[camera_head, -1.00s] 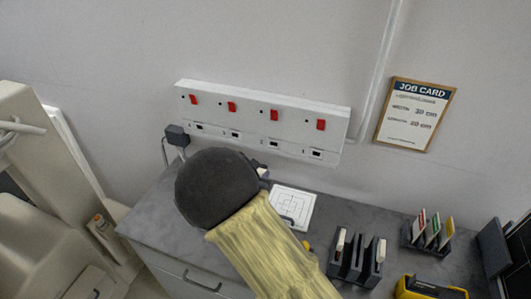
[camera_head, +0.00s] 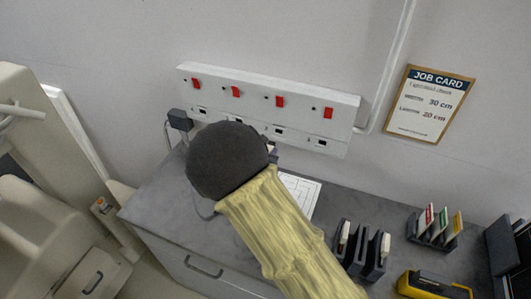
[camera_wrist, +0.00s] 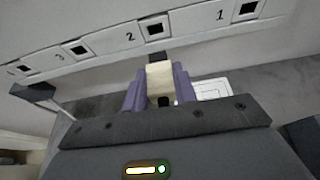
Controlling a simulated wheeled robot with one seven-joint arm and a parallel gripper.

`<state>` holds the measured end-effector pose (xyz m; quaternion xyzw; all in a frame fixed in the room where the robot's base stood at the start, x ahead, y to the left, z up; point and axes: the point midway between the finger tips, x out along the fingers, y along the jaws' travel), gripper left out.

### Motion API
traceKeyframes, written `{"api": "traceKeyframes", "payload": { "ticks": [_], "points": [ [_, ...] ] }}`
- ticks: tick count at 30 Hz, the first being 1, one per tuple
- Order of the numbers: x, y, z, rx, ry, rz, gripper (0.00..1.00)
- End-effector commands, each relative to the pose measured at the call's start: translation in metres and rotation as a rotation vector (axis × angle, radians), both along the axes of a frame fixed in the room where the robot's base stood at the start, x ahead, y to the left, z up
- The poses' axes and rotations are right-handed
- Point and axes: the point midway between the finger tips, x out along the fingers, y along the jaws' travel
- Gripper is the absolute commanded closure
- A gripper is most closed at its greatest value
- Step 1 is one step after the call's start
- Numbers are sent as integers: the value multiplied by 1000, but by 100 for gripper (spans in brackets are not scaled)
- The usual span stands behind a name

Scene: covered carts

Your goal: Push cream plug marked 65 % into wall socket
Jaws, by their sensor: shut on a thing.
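The cream plug (camera_wrist: 160,76) is held between the purple fingers of my gripper (camera_wrist: 160,90) in the wrist view. Its dark front end points at the white socket strip (camera_wrist: 187,24). It sits just below the square opening marked 2 (camera_wrist: 155,30) in that picture, and a small gap seems to remain. No marking on the plug can be read. In the head view, the socket strip (camera_head: 268,97) is on the wall with red switches above a row of openings. My dark wrist hides the plug and most of my gripper there.
A dark adapter (camera_head: 180,120) with a cable is at the strip's left end. On the grey counter (camera_head: 160,206) are a white marked plate (camera_head: 304,192), dark racks (camera_head: 359,250), a card holder (camera_head: 437,236) and a yellow device (camera_head: 432,287). A job card (camera_head: 424,104) hangs at the right.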

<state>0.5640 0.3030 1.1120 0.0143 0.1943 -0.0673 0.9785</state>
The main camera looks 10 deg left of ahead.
Motion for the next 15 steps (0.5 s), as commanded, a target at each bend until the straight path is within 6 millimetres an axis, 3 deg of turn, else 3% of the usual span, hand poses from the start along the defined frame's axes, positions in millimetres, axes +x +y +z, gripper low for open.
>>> {"api": "traceKeyframes", "payload": {
  "ticks": [15],
  "points": [
    [42,-7,1,-1,-1,-3,95]
  ]
}}
